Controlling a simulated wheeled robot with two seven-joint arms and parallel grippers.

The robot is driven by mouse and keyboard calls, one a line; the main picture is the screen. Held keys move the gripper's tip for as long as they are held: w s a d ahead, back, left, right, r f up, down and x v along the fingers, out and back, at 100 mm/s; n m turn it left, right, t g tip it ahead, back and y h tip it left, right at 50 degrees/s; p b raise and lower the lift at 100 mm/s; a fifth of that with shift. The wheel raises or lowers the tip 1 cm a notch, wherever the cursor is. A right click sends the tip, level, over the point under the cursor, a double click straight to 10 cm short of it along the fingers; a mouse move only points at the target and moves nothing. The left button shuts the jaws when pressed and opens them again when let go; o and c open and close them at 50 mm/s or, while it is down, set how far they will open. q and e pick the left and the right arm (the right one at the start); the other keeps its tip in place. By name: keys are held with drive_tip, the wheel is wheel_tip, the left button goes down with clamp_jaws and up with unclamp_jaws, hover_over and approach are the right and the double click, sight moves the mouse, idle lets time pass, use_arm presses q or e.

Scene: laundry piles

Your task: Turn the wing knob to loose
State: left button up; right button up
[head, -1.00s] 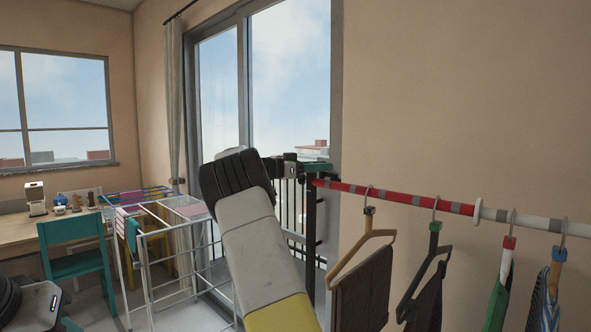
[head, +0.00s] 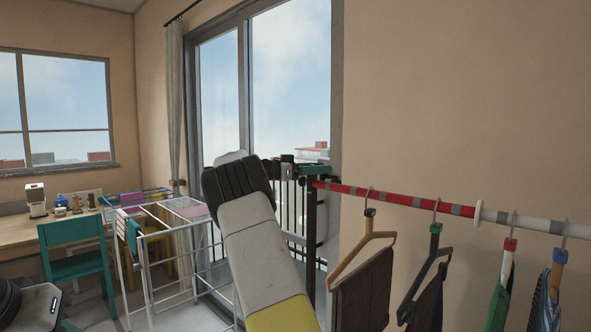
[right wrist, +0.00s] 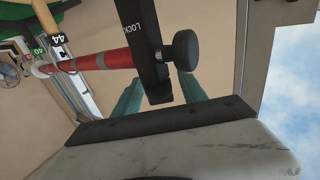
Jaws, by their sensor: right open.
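The wing knob (right wrist: 182,50) is a round-edged black knob on the side of a black post (right wrist: 147,45) marked LOCK in the right wrist view. Whether its setting is loose or locked cannot be read. In that view my right gripper (right wrist: 161,80) is open, its teal fingers on either side of the post's lower end. The knob lies just beyond the right-hand fingertip, and I see no grip on it. In the head view the right gripper (head: 313,172) is at the top of the rail's post (head: 311,245). What looks like part of my left gripper (head: 68,324) is cut off at the lower left.
A red and grey striped rail (head: 395,195) runs right from the post, with several hangers (head: 365,260) and clothes. A white drying rack (head: 150,255) stands left of my right arm. A teal chair (head: 75,250) and wooden table (head: 25,225) are farther left. A glass door is behind.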

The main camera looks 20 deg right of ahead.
drive_tip(key=w+a, duration=0.1)
drive_tip(key=a, duration=0.6)
idle(0.3)
